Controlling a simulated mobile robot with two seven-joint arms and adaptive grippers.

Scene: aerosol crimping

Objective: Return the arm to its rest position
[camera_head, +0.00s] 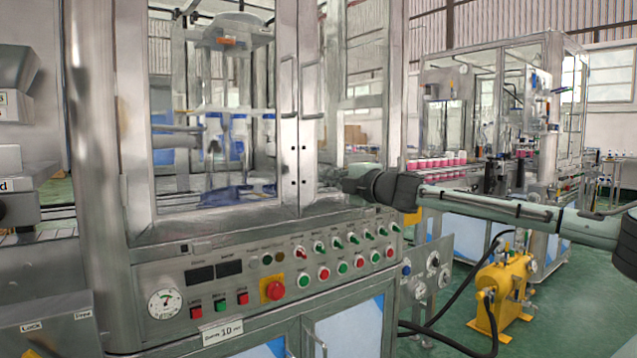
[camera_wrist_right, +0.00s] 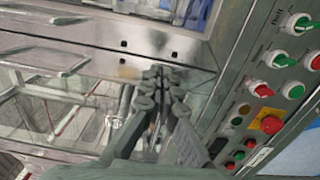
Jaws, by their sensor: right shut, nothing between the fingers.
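My right arm comes in from the right in the head view. My right gripper (camera_head: 335,174) is at the lower right corner of the machine's glazed cabinet, above the control panel. In the right wrist view the right gripper (camera_wrist_right: 158,72) is shut and empty, with its fingertips in front of the steel cabinet frame (camera_wrist_right: 120,50). Whether the fingertips touch the frame cannot be told. The left gripper is not in view.
The control panel (camera_head: 335,240) with buttons, switches and a red emergency stop (camera_head: 274,290) lies below the gripper. A yellow pump (camera_head: 500,285) with black hoses stands on the green floor at right.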

